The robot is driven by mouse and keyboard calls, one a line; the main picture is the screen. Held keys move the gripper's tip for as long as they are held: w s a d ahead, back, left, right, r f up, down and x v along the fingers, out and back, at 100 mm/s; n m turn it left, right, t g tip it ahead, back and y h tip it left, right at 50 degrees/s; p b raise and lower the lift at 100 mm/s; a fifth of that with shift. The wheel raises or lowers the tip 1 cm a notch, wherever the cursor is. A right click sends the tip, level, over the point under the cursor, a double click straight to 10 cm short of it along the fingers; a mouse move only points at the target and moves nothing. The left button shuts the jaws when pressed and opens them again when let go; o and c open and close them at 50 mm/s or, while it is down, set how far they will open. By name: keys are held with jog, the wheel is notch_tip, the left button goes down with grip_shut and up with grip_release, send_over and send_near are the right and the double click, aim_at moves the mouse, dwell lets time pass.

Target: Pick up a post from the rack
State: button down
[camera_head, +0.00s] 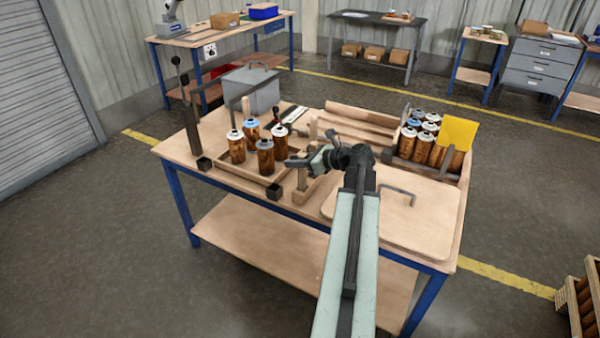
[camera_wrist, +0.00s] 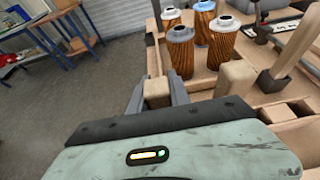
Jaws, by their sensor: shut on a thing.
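My gripper (camera_head: 296,162) is over the front middle of the workbench. In the wrist view its two fingers (camera_wrist: 158,92) are shut on a square wooden post (camera_wrist: 156,90), whose pale end shows between them. How far the held post is from the rack cannot be told. The wooden rack (camera_wrist: 287,112), with square holes, lies to the right in the wrist view. Another post (camera_wrist: 235,78) stands beside the fingers, and a taller one (camera_wrist: 298,45) is farther right. In the head view a post (camera_head: 302,180) shows just below the gripper, near the rack (camera_head: 312,190).
Several brown filter cartridges (camera_head: 237,150) stand in a tray left of my gripper. More cartridges (camera_head: 408,140) fill a bin at the right, near a yellow panel (camera_head: 459,132). A flat board with a handle (camera_head: 415,220) lies at the front right. A grey box (camera_head: 252,92) is behind.

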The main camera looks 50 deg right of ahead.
notch_tip(320, 180, up, 10)
jog(key=p, duration=1)
